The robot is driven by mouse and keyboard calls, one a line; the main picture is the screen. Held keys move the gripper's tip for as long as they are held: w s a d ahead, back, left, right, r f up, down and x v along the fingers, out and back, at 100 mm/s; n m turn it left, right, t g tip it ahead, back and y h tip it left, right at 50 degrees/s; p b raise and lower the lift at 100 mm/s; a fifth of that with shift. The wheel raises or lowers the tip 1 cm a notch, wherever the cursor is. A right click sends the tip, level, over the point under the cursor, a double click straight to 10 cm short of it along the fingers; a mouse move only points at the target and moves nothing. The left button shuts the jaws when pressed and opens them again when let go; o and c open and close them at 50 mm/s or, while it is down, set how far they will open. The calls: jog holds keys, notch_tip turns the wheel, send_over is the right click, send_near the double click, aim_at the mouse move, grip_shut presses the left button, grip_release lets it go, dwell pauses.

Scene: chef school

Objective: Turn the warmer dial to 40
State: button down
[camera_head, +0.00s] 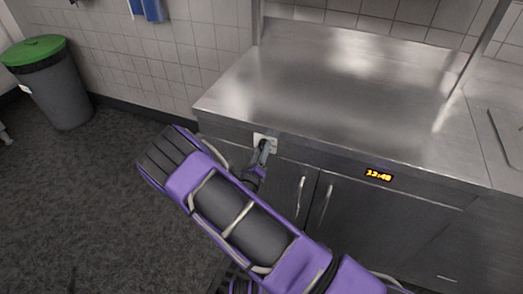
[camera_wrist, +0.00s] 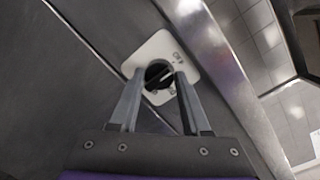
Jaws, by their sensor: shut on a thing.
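The warmer dial (camera_wrist: 158,73) is a round black knob with a pale pointer line, on a white plate (camera_wrist: 163,46) with small markings. In the wrist view my gripper (camera_wrist: 160,80) has one finger on each side of the knob and is shut on it. The marking that the pointer faces is too small to read. In the head view the white plate (camera_head: 265,141) is on the counter's front, near its left end, and my gripper (camera_head: 264,150) is at it. The knob itself is hidden there.
A steel counter (camera_head: 330,90) with a bare top runs along the wall. Its front has a lit display (camera_head: 379,175) and cupboard doors with handles (camera_head: 301,196). A grey bin (camera_head: 55,93) with a green lid stands far left. The floor between is clear.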

jog(key=shift+f+m+t+h+b, duration=0.15)
jog(key=shift+m+b, duration=0.6)
jog(key=shift+m, duration=1.8)
jog(key=shift+m+t+h+b, duration=0.25)
jog(key=shift+m+b, duration=0.45)
jog(key=shift+m, duration=1.85)
jog(key=shift+c, duration=1.8)
grip_release()
jog(key=v, duration=1.7)
jog(key=shift+s, duration=0.25)
